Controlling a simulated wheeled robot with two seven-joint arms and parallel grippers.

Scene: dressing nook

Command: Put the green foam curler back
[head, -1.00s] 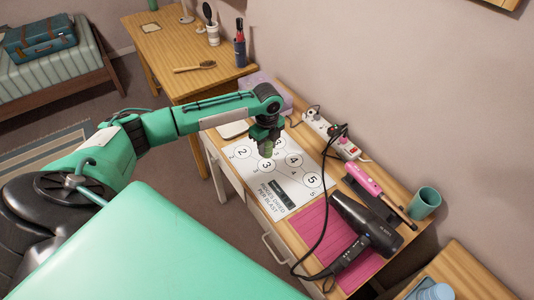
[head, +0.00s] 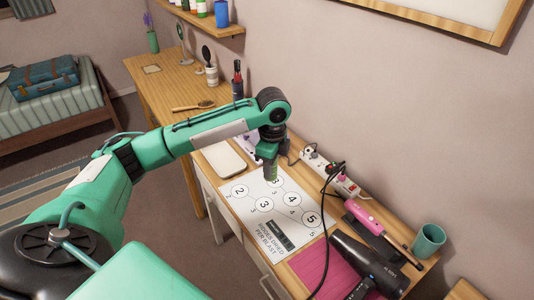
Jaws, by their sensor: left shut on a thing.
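My left gripper (head: 272,163) is shut on the green foam curler (head: 271,172) and points down over the far part of the white mat (head: 229,209). The mat carries numbered circles joined by lines. The curler's lower end shows below the fingers, in front of a partly hidden circle at the mat's far side. I cannot tell whether it touches the mat. The circles marked 2, 3, 4 and 5 nearer the front look empty. My right gripper is not in view.
A black hair dryer (head: 368,265) lies on a pink mat (head: 318,268) at the front right. A pink styling tool (head: 362,217), a teal cup (head: 428,240) and a power strip (head: 330,173) stand along the wall side. A white tray-like item (head: 223,160) lies left of the gripper.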

